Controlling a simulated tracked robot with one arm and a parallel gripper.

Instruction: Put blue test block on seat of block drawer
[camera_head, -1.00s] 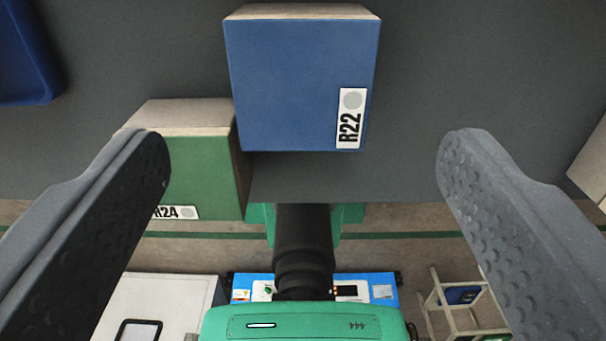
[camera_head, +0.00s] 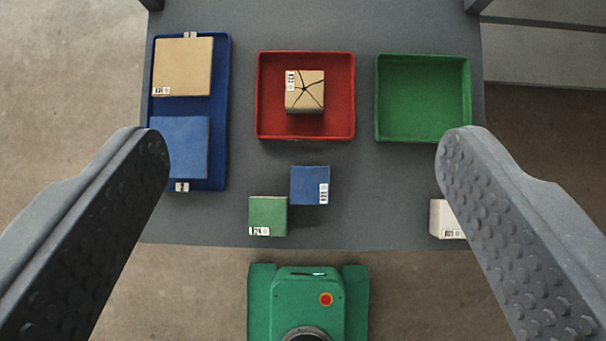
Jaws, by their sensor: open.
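The blue test block (camera_head: 308,183) stands on the grey table, near the middle of its front part, with a white label at its right edge. It lies low between my widely spread fingers and is far below them. My gripper (camera_head: 303,150) is open, with nothing between its fingers. I cannot tell for sure which thing is the block drawer. A blue tray (camera_head: 222,110) at the left holds a tan square piece (camera_head: 183,68) and a blue square piece (camera_head: 187,145). My left finger partly covers the blue piece.
A green block (camera_head: 267,213) stands close to the blue block, front left. A red tray (camera_head: 348,100) holds a cracked tan block (camera_head: 305,92). A green tray (camera_head: 423,100) is empty. A white block (camera_head: 443,218) is partly behind my right finger.

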